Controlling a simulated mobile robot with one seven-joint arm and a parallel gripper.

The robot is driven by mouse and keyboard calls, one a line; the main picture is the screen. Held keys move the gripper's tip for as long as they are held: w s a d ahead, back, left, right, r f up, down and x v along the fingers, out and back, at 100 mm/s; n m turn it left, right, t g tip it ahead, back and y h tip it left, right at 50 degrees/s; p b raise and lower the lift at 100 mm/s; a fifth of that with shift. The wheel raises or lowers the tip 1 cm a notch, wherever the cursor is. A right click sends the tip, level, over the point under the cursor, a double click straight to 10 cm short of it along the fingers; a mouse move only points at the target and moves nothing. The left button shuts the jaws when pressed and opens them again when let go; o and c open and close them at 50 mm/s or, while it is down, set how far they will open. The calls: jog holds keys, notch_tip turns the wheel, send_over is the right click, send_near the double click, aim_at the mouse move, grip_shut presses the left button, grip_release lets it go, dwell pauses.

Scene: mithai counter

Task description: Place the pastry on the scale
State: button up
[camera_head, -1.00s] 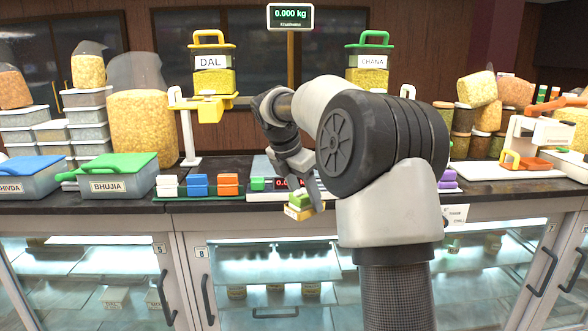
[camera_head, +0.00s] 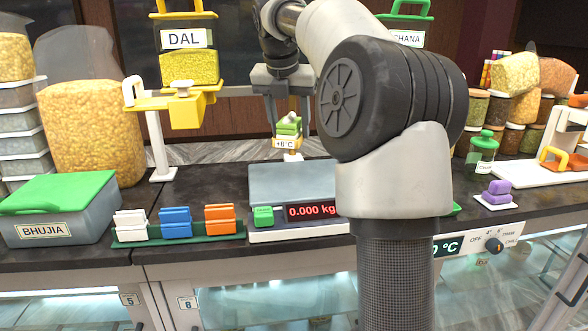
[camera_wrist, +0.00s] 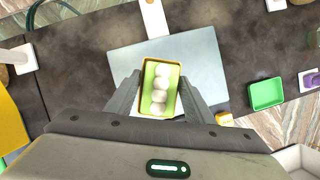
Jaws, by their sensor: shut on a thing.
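In the wrist view the pastry (camera_wrist: 160,90) shows white round pieces on green inside a yellow rim, between my two fingers (camera_wrist: 160,95). The scale (camera_head: 290,180) has a flat grey plate and a red display reading 0.000 kg. In the head view the pastry appears above the plate's back edge, apart from it. In the wrist view the plate (camera_wrist: 205,65) lies beneath the pastry, and my gripper hides its lower part.
A rack of white, blue and orange blocks (camera_head: 176,224) stands left of the scale, beside the green-lidded BHUJIA box (camera_head: 60,210). A yellow balance with the DAL container (camera_head: 187,48) stands behind. A green tray (camera_wrist: 266,93) lies right of the plate in the wrist view.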

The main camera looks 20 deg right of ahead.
aim_at(286, 131)
notch_tip(286, 131, down, 5)
jog(key=shift+s+f+b, duration=0.15)
jog(key=shift+f+b, duration=0.05)
jog(key=shift+b, duration=0.45)
jog(key=shift+f+b, duration=0.3)
jog(key=shift+f, duration=1.95)
jog(key=o, duration=1.1)
jog(key=p+v, duration=0.1)
jog(key=v, duration=1.1)
